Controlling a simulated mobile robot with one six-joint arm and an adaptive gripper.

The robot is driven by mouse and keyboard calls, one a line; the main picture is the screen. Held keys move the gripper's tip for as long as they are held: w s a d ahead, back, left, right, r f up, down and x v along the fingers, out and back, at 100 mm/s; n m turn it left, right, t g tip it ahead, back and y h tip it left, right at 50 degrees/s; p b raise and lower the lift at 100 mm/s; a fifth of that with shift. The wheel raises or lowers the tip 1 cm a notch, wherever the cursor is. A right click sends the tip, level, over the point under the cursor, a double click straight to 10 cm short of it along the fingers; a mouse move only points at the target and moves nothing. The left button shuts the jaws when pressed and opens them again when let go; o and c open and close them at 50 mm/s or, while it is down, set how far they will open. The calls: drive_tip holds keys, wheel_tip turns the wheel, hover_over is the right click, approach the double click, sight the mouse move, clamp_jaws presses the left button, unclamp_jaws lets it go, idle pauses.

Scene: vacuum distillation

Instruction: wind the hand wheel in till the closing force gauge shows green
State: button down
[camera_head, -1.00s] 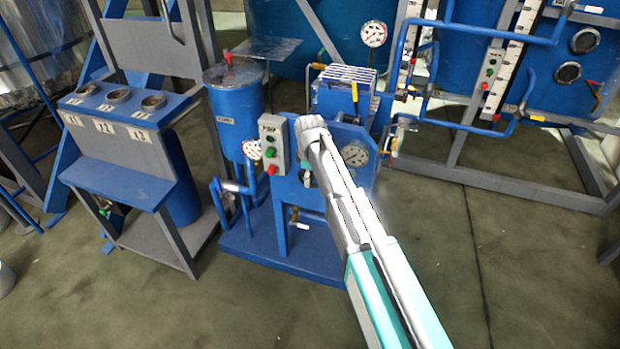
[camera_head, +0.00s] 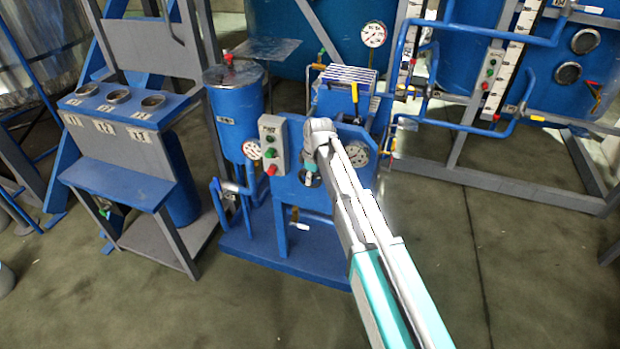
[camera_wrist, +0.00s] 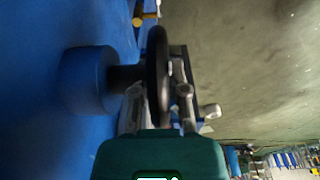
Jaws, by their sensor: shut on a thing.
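The dark hand wheel (camera_wrist: 158,75) is edge-on in the wrist view, on a short shaft from a round blue hub (camera_wrist: 85,80). My gripper (camera_wrist: 160,108) has one finger on each side of the wheel's near rim and is shut on it. In the head view my gripper (camera_head: 309,172) is at the front of the blue machine (camera_head: 290,195), and the wheel is hidden or too small to make out. A round white gauge (camera_head: 358,152) on the machine's front is partly covered by my arm. Its reading and colours cannot be made out.
A grey button box (camera_head: 273,145) and a second gauge (camera_head: 251,149) are just left of my gripper. A blue cylindrical vessel (camera_head: 236,115) stands beyond them. A blue stand (camera_head: 120,185) is at left. Open floor (camera_head: 480,270) lies at front right.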

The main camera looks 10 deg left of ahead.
drive_tip(key=c, duration=0.6)
unclamp_jaws()
drive_tip(key=shift+c, duration=0.2)
drive_tip(key=shift+h, duration=0.3)
